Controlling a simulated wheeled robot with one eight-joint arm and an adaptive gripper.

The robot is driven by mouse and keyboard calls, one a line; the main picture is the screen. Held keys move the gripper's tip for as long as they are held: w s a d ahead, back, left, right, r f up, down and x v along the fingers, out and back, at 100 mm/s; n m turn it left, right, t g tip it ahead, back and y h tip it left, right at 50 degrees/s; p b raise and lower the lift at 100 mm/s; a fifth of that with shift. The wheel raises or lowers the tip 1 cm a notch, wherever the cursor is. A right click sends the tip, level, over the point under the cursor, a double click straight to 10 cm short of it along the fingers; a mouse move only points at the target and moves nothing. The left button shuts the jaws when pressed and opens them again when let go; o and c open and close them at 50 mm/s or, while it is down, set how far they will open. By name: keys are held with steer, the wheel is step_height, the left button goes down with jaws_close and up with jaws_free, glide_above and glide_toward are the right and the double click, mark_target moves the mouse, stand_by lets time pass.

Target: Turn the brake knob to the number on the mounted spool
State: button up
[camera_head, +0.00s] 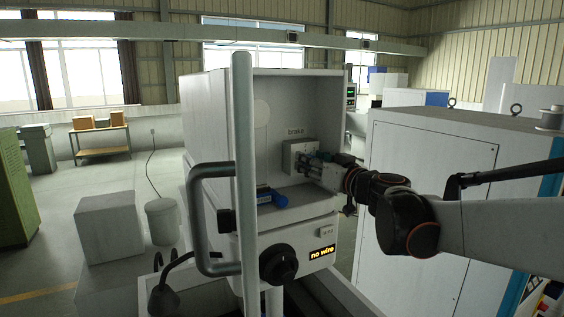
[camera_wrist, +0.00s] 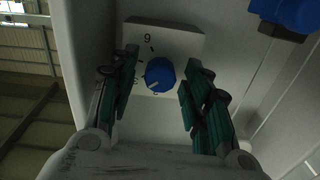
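The blue brake knob (camera_wrist: 159,75) sits on a grey plate (camera_wrist: 185,40) in the wrist view. A pale pointer mark shows on its lower left. A numeral like 9 or 6 is printed above the knob; other marks are partly hidden by a finger. My gripper (camera_wrist: 160,72) is open, one finger on each side of the knob, with visible gaps. In the head view my gripper (camera_head: 312,166) reaches the brake box (camera_head: 296,154), under the word "brake", and hides the knob. I cannot make out a numbered mounted spool.
The open cabinet has a near post (camera_head: 243,170) with a handle (camera_head: 196,220). A blue object (camera_head: 272,198) lies on its ledge. Below are a black knob (camera_head: 278,264) and a "no wire" display (camera_head: 322,251). A grey spool-like part (camera_head: 550,118) stands on the right cabinet (camera_head: 440,150).

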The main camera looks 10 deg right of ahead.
steer(key=shift+w, duration=0.1)
steer(key=c, duration=0.8)
steer(key=shift+f+m, duration=0.1)
steer(key=shift+m, duration=0.2)
steer(key=m+b, duration=0.1)
steer(key=m, duration=0.2)
steer(key=shift+m+b, duration=0.4)
steer(key=m+b, duration=0.1)
steer(key=m, duration=0.2)
steer(key=shift+m, duration=0.3)
steer(key=m+b, duration=0.1)
steer(key=m, duration=0.5)
steer(key=m+b, duration=0.1)
steer(key=m, duration=0.5)
